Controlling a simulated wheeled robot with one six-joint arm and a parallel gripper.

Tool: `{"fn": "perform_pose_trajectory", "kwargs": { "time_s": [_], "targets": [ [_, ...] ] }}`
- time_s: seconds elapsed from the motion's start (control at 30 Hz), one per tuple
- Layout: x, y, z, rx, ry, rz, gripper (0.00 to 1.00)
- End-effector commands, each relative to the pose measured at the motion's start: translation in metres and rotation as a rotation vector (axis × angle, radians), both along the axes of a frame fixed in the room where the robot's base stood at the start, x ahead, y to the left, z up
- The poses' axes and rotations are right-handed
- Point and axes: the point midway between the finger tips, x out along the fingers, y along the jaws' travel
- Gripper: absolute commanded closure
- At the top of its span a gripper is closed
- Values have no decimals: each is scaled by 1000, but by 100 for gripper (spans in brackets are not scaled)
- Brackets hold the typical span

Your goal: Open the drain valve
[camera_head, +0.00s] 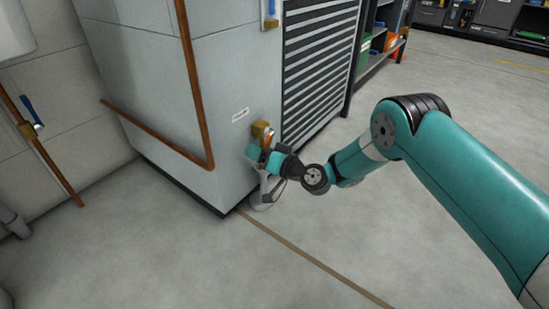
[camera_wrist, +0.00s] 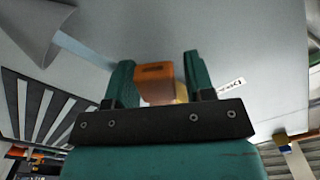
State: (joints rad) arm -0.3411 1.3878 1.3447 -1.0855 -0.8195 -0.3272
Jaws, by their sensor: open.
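The drain valve has a brass body (camera_head: 261,129) low on the grey cabinet, with an orange handle (camera_head: 268,138) partly hidden behind my gripper in the head view. My gripper (camera_head: 256,153) is at the valve. In the wrist view the orange handle (camera_wrist: 155,73) stands between the two teal fingers of my open gripper (camera_wrist: 160,78), with a bit of brass (camera_wrist: 181,92) behind it. Gaps seem to show on both sides of the handle; contact cannot be told. A small printed label (camera_wrist: 230,86) is beside the right finger.
The grey cabinet (camera_head: 155,75) has a copper pipe (camera_head: 198,95) and a louvred panel (camera_head: 320,65). A pale funnel-like drain (camera_head: 259,196) stands on the floor below the valve. Blue-handled valves show at the left (camera_head: 32,108) and top (camera_head: 271,9). The floor in front is clear.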

Motion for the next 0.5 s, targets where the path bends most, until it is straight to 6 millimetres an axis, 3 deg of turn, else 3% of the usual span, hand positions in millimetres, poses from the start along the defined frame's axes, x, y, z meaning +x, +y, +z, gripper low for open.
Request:
{"fn": "perform_pose_trajectory", "kwargs": {
  "time_s": [0.17, 0.4, 0.5],
  "targets": [
    [-14, -24, 4, 1, 9, -4, 51],
    [-49, -75, 7, 3, 11, -5, 51],
    [-46, -73, 9, 2, 3, 0, 51]
  ]
}}
